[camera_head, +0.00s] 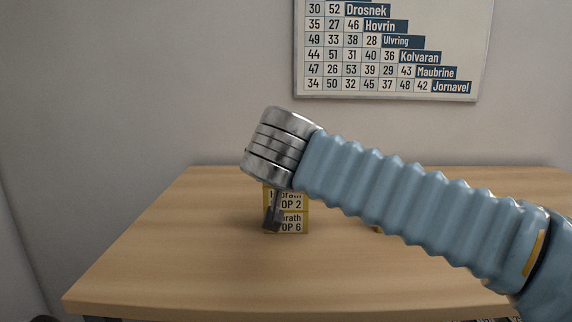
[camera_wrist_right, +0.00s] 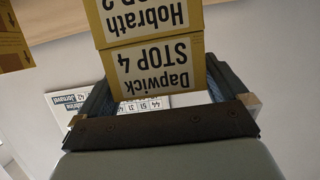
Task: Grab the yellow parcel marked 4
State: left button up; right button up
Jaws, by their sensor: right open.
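The yellow parcel marked Dapwick STOP 4 (camera_wrist_right: 160,72) shows in the right wrist view, upside down, next to the parcel marked Hobrath STOP 2 (camera_wrist_right: 145,18). In the head view the STOP 2 parcel (camera_head: 297,199) rests on a STOP 6 parcel (camera_head: 295,222); my right wrist hides the STOP 4 parcel above them. My right gripper (camera_wrist_right: 157,78) is open, its fingers on either side of the STOP 4 parcel. Whether they touch it I cannot tell. One dark finger (camera_head: 272,214) shows before the stack. My left gripper is out of view.
The stack stands on a wooden counter (camera_head: 150,255). A sliver of another yellow thing (camera_head: 377,229) shows under my right arm. A brown-yellow box (camera_wrist_right: 12,42) is at the wrist view's left edge. A sign with numbers and names (camera_head: 385,45) hangs on the wall. The counter's left side is clear.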

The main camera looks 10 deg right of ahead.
jog(key=shift+w+f, duration=0.1)
jog(key=shift+w, duration=0.1)
jog(key=c, duration=0.9)
jog(key=shift+o, duration=0.2)
notch_tip(320, 180, up, 18)
jog(key=p, duration=0.4)
